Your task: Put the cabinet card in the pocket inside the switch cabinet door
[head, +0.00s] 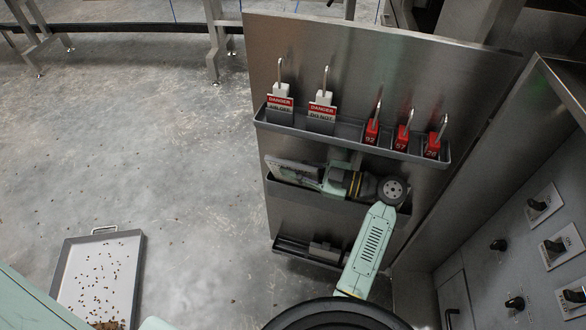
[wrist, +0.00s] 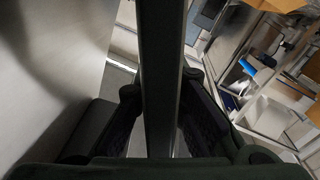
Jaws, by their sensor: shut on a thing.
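The steel switch cabinet door (head: 345,65) stands open, carrying racks on its inner face. The middle rack is a shallow grey pocket (head: 390,212) across the door. My gripper (head: 325,180) is at this pocket, pointing left along the door. It is shut on a thin grey flat piece, which looks like the cabinet card (head: 288,171). In the wrist view the card (wrist: 162,70) shows edge-on as an upright strip between the fingers (wrist: 160,115). The card overlaps the pocket's left part in the head view; whether its lower edge is inside cannot be told.
Above, a rack (head: 345,138) holds danger tags (head: 322,112) and red padlocks (head: 403,138) with raised shackles. A lower tray (head: 290,246) sits beneath. Cabinet switches (head: 545,203) are at right. A grey tray (head: 68,265) of small bits lies on the floor at left.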

